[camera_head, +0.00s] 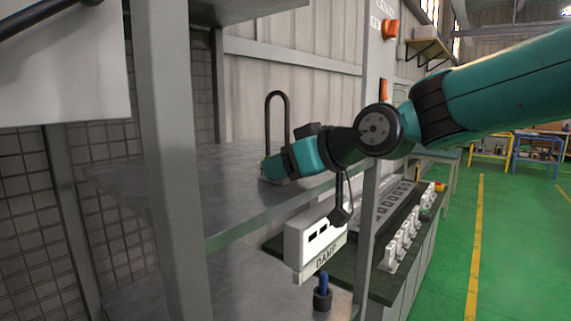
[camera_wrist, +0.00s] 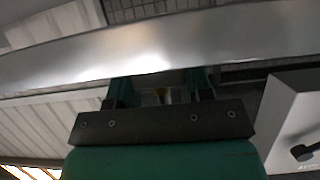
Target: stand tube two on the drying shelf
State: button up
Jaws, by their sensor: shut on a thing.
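Tube two, a dark U-shaped tube (camera_head: 277,97), stands upright with its bend at the top, over the upper grey shelf (camera_head: 225,215) in the head view. My gripper (camera_head: 272,168) reaches in from the right, low over this shelf, and is shut on the tube near its lower end. The fingers hide the lower legs, so I cannot tell whether the tube touches the shelf. In the wrist view the fingers (camera_wrist: 158,95) sit behind a pale metal band, with a small brownish part between them.
A blue-handled item in a black holder (camera_head: 322,297) is on the lower level. A grey post (camera_head: 172,150) stands left. The upper shelf left of my gripper is clear.

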jog(key=o, duration=1)
jog(key=shift+r, duration=0.1)
jog(key=b+v, duration=0.5)
jog(key=v, duration=0.7)
jog(key=s+d+f+m+g+h, duration=0.1)
jog(key=s+d+f+g+h, duration=0.1)
jog(key=s+f, duration=0.5)
jog(key=s+d+f+m+g+h, duration=0.1)
jog(key=s+d+f+g+h, duration=0.1)
jog(key=s+f, duration=0.5)
jog(key=s+d+f+m+g+h, duration=0.1)
jog(key=s+d+f+g+h, duration=0.1)
jog(key=s+f+g, duration=0.2)
jog(key=shift+s+d+f+h, duration=0.1)
jog(key=shift+s+f, duration=0.4)
jog(key=shift+f, duration=0.55)
jog(key=shift+s+d+f+h, duration=0.1)
jog(key=shift+s+f, duration=0.45)
jog(key=shift+f, duration=0.5)
jog(key=shift+s+f+h, duration=0.1)
jog(key=shift+s+f, duration=0.4)
jog(key=shift+f, duration=0.55)
